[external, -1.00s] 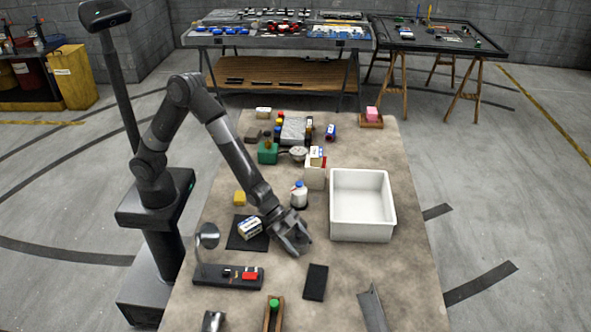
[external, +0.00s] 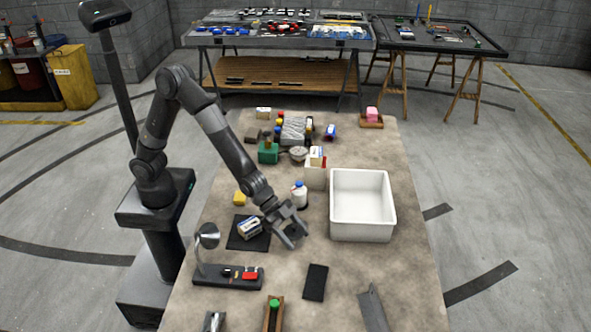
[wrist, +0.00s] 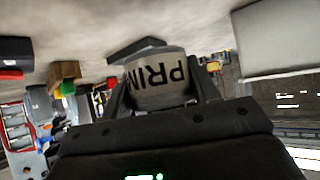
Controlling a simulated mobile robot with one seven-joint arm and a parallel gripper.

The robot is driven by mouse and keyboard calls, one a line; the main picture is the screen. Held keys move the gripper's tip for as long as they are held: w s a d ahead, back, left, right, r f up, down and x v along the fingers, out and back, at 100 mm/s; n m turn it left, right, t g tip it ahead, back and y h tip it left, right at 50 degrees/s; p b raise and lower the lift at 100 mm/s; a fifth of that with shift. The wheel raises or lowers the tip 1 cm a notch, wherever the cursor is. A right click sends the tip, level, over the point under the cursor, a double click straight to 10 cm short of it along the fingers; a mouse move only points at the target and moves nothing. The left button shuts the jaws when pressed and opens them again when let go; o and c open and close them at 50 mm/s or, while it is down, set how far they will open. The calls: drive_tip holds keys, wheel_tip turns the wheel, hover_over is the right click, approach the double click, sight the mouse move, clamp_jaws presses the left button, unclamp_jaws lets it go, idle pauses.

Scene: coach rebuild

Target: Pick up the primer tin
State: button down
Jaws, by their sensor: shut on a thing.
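The primer tin (wrist: 160,78) is a pale grey can with dark letters reading "PRIM". In the wrist view it sits between the two fingers of my gripper (wrist: 161,88), one finger on each side, and the lettering appears upside down. In the external view my gripper (external: 292,236) is over the middle of the table, between the black mat and the white tray. It is shut on the tin, which is mostly hidden there by the fingers. My gripper appears slightly above the tabletop.
The white tray (external: 333,232) stands to the right and looks empty. A white bottle (external: 300,196) stands just behind my gripper. A black mat (external: 240,243) with a white-and-blue item (external: 249,227) lies to the left. A dark flat block (external: 315,283) lies in front.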

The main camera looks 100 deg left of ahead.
drive_tip(key=s+d+r, duration=0.5)
drive_tip(key=s+r, duration=0.1)
drive_tip(key=s, duration=0.2)
drive_tip(key=shift+d, duration=0.4)
